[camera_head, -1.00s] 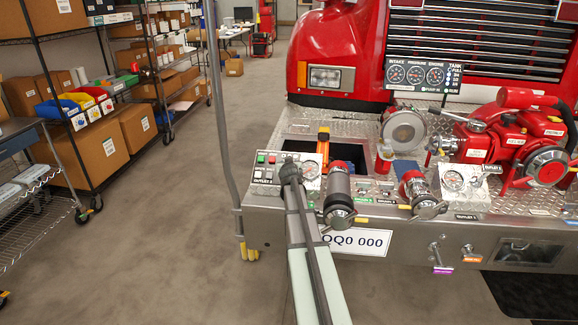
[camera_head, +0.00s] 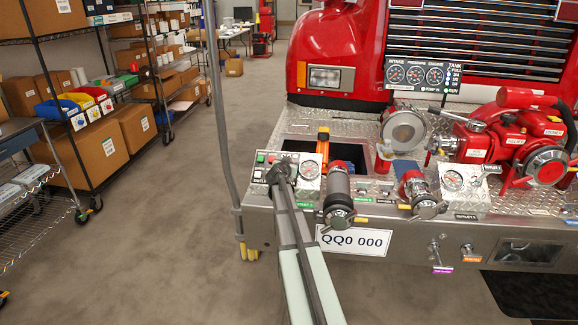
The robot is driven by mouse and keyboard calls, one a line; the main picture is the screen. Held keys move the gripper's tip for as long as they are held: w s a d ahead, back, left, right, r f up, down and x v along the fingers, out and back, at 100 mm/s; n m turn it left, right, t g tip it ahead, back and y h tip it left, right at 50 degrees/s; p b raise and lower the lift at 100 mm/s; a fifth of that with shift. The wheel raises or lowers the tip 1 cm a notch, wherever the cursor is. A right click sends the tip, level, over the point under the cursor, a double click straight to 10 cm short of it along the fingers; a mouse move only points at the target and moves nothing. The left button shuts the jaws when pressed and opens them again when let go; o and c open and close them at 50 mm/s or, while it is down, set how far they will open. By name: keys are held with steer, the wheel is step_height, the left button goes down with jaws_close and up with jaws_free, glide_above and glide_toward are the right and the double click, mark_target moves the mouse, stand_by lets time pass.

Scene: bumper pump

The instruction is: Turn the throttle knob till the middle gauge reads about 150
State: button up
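The gauge panel (camera_head: 424,75) on the bumper has three round dials. The middle gauge (camera_head: 415,74), labelled pressure, is too small for its needle to be read. A small control panel (camera_head: 258,187) with green and red buttons sits at the bumper's left end. My gripper (camera_head: 278,168) is at this panel, pointing away from the camera, just left of a white round gauge (camera_head: 309,170). Its fingers are hidden or too small to tell open from shut. I cannot make out the throttle knob; my gripper and arm cover part of the panel.
A capped cylindrical outlet (camera_head: 338,190) stands close to the right of my gripper. Another outlet (camera_head: 416,190) and the red pump (camera_head: 490,145) are further right. A grey vertical pole (camera_head: 222,130) stands to the left.

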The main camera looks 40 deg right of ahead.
stand_by(0.5)
steer(key=o, duration=0.9)
steer(key=shift+o, duration=0.3)
steer(key=shift+s+d, duration=0.1)
steer(key=shift+g, duration=0.3)
steer(key=shift+s+n, duration=0.1)
steer(key=shift+n, duration=0.2)
steer(key=shift+n+t+y, duration=0.8)
steer(key=shift+n+t, duration=0.1)
steer(key=shift+n, duration=0.4)
steer(key=shift+n+t+y, duration=0.3)
steer(key=shift+n+y, duration=0.1)
steer(key=shift+n, duration=0.3)
steer(key=shift+w+n+t+y, duration=0.15)
steer(key=shift+n+t+y, duration=0.15)
steer(key=shift+n+y, duration=0.65)
steer(key=shift+w+n+t+y, duration=0.1)
steer(key=shift+n+t+y, duration=0.3)
steer(key=shift+n, duration=0.95)
